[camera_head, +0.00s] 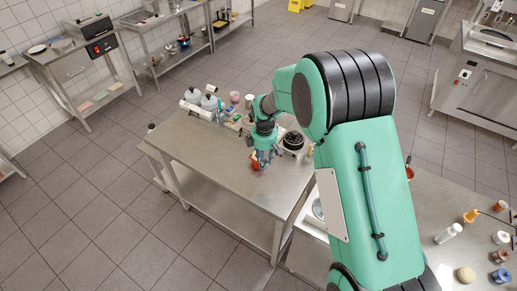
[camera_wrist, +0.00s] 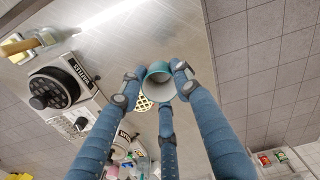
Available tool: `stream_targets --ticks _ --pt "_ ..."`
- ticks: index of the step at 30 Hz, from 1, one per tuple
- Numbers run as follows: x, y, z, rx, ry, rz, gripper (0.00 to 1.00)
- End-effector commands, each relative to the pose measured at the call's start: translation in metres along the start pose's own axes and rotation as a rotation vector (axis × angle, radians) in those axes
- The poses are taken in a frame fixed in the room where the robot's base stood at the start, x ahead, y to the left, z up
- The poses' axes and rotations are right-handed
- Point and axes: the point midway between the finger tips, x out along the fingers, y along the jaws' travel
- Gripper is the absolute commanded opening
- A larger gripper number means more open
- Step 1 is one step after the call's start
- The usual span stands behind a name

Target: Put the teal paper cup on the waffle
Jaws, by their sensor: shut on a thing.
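The teal paper cup (camera_wrist: 158,82) is held between the fingertips of my gripper (camera_wrist: 160,78) in the wrist view, its pale inside facing the camera. My gripper (camera_head: 263,158) is over the steel table in the head view; the cup is too small to make out clearly there. I cannot tell the height of the cup above the table or the waffle.
A black and steel waffle iron (camera_wrist: 62,88) stands left of the cup in the wrist view and right of my gripper in the head view (camera_head: 293,141). Bottles and jars (camera_head: 208,104) crowd the table's back. The steel table (camera_head: 215,158) is clear at the front left.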

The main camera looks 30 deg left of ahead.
Motion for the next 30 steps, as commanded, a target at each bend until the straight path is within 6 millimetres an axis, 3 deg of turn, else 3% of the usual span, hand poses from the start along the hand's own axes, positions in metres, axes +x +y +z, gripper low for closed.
stream_targets --ticks 18,30 --pt "0.007 0.071 -0.029 0.000 0.001 0.001 0.00" --pt "0.010 0.100 -0.041 0.000 0.000 0.000 0.00"
